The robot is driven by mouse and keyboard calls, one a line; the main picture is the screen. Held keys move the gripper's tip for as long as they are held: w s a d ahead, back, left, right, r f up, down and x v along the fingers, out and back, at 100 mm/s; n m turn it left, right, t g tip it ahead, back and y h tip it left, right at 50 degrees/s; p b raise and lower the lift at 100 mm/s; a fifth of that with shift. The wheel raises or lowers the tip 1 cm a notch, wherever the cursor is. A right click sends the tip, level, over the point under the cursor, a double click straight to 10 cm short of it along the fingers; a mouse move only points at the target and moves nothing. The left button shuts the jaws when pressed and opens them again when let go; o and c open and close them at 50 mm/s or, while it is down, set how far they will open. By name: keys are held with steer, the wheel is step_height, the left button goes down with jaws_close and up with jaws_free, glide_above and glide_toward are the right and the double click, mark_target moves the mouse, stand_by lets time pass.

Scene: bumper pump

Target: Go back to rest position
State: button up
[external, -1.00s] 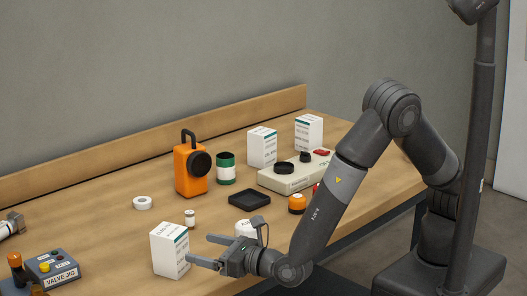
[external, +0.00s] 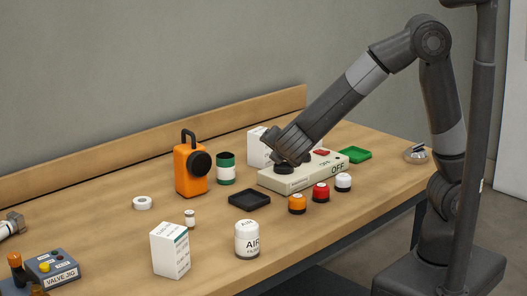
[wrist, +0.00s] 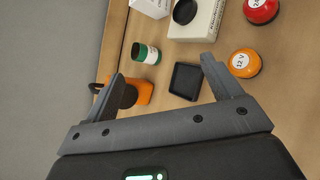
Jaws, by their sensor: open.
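My gripper (wrist: 162,70) is open in the wrist view, with its two fingers spread apart and nothing between them. In the external view my arm reaches left over the bench, and my wrist overlaps the beige control box (external: 300,176) in the picture. The fingers are hard to make out there, and I cannot tell their exact height above the bench. In the wrist view a black square tray (wrist: 186,80) and a green-and-white can (wrist: 147,53) lie beyond the fingertips.
The orange pump-like unit (external: 190,168), AIR filter jar (external: 247,240), white box (external: 170,250) and valve jig (external: 53,265) stand on the wooden bench (external: 120,235).

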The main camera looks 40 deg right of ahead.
steer(key=s+d+r+m+g+y, duration=0.1)
steer(key=s+d+m+g, duration=0.3)
steer(key=d, duration=0.4)
steer(key=s+d+r+m+g+y, duration=0.1)
steer(key=s+d+r+m+g, duration=0.1)
steer(key=s+d+m, duration=0.35)
steer(key=s+d+r+m+y, duration=0.3)
steer(key=s+d+m, duration=0.3)
steer(key=s+m, duration=0.3)
steer(key=shift+d+r+m+t+y, duration=0.15)
steer(key=shift+d+m+t+y, duration=0.25)
steer(key=shift+m+y, duration=0.35)
steer(key=shift+o, duration=0.4)
steer(key=shift+s+a+r+m+y, duration=0.1)
steer(key=shift+s+r+m+y, duration=0.05)
steer(key=shift+s+m+y, duration=0.15)
